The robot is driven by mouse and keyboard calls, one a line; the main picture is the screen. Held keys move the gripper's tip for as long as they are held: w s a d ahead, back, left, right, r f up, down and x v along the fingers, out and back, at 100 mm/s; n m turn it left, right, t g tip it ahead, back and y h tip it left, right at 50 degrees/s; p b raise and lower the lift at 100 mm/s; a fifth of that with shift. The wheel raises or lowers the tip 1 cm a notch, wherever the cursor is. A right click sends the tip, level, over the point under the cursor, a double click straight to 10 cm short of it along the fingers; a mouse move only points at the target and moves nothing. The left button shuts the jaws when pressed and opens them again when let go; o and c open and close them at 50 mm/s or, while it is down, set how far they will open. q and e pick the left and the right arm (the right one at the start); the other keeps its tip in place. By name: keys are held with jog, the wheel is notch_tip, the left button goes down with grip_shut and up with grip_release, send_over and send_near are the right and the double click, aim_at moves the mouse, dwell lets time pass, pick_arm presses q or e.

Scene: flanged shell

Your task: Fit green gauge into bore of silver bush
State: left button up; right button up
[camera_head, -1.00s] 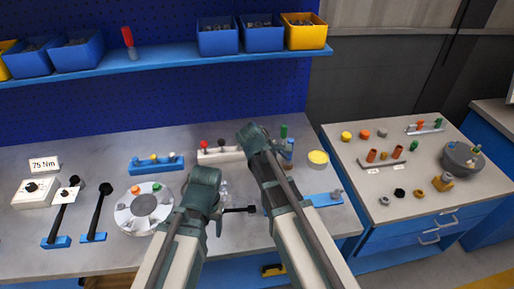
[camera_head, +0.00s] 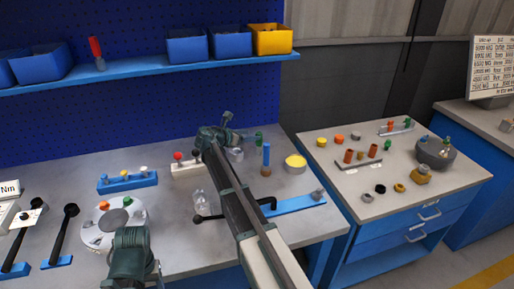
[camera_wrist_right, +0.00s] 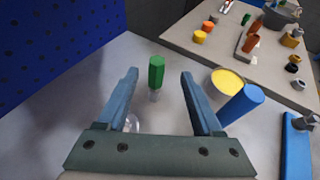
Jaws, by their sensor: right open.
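The green gauge (camera_head: 259,137) stands upright on the left bench; in the right wrist view its green grip (camera_wrist_right: 156,72) tops a silver pin. My right gripper (camera_wrist_right: 158,88) is open, with its fingers on either side of the gauge in that view and apart from it. In the head view my right gripper (camera_head: 241,137) is just left of the gauge, partly hidden by its arm. A small silver ring, seemingly the silver bush (camera_head: 367,197), lies on the right bench; its bore is too small to make out.
A blue cylinder (camera_head: 266,155) and a yellow-topped round tin (camera_head: 296,162) stand close right of the gauge. A black bent bar (camera_head: 268,204) and a blue strip (camera_head: 298,204) lie nearer. The right bench (camera_head: 325,165) holds black and brass rings and a grey round holder (camera_head: 435,152).

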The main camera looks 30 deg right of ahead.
aim_at(258, 134)
jog(key=b+x, duration=0.1)
jog(key=x, duration=0.4)
jog(key=b+x, duration=0.1)
jog(key=x, duration=0.1)
jog(key=b+x, duration=0.1)
jog(key=x, duration=0.2)
jog(key=shift+w+f, duration=0.1)
jog(key=shift+w, duration=0.15)
jog(key=shift+a, duration=0.1)
jog(key=shift+c, duration=0.3)
grip_shut()
